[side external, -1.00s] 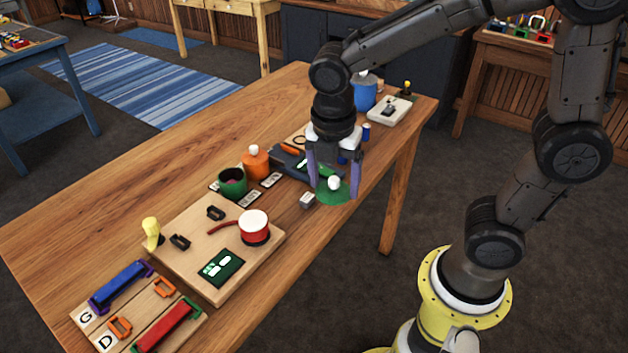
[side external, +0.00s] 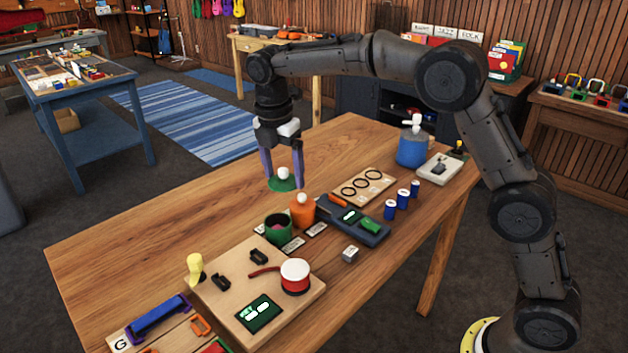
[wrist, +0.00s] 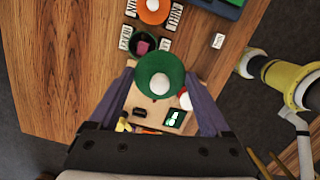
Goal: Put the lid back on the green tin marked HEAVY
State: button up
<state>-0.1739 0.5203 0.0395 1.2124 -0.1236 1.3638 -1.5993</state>
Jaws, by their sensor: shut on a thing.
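The green lid (side external: 284,183) with a white knob is between the two purple fingers of my gripper (side external: 283,180), which is shut on it. The lid (wrist: 160,75) also shows in the wrist view between the fingers. The green tin (side external: 278,230) stands open on the table, with something pink inside. In the wrist view the tin (wrist: 142,43) is just beyond the lid, with small label cards beside it. The lid is apart from the tin.
A lidded orange tin (side external: 303,210) stands right beside the green tin. A dark tray (side external: 352,222), blue cylinders and a blue pot (side external: 411,148) are to the right. The table's far left is clear.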

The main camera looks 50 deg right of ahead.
jog(key=shift+w+d+f, duration=0.15)
jog(key=shift+w+f, duration=0.55)
jog(key=shift+f, duration=1.35)
jog(key=shift+w+d+f, duration=0.15)
jog(key=shift+w+f, duration=0.55)
jog(key=shift+f, duration=1.3)
jog(key=shift+w+d+f, duration=0.15)
jog(key=shift+w+f, duration=0.55)
jog(key=shift+f, duration=1.35)
jog(key=shift+f, duration=0.2)
jog(key=o, duration=1.1)
jog(key=shift+r, duration=3.5)
